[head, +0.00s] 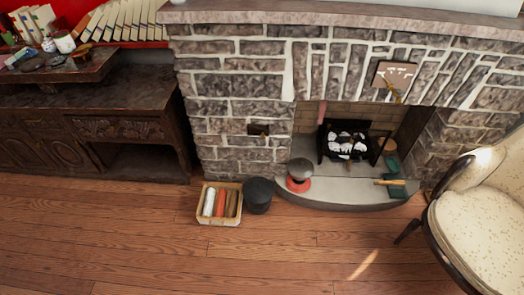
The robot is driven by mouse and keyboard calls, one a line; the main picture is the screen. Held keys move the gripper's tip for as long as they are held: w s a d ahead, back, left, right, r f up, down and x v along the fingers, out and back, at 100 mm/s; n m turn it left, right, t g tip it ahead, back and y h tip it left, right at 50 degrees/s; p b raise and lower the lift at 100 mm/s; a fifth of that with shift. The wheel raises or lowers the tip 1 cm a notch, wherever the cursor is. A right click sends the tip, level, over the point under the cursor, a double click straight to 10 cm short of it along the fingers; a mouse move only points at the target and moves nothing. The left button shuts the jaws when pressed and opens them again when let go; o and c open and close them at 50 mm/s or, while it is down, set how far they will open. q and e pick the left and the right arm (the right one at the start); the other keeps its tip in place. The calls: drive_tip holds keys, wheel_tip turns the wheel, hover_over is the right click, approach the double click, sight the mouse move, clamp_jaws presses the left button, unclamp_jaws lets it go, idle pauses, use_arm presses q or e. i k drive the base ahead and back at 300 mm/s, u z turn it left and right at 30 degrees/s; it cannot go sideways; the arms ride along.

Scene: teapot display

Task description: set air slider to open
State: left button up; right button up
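A small dark slotted plate (254,129) with a brass-coloured knob (264,133) is set in the stone wall left of the firebox; it looks like the air slider. The knob sits toward the right part of the plate. I cannot read any open or closed marking on it. A second, tan plate (402,71) with a brassy lever (393,92) pointing down to the right is on the stone above the firebox. Neither of my grippers is in view.
A black grate (327,154) with pale coals stands in the firebox. A red-and-grey pot (299,175) and a green dustpan (397,191) rest on the hearth. A black bucket (258,196) and a crate (221,222) stand on the floor. An armchair (488,222) is at right. The front floor is clear.

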sight(262, 132)
drive_tip(key=z, duration=0.45)
drive_tip(key=i, duration=1.7)
drive_tip(key=u, duration=0.5)
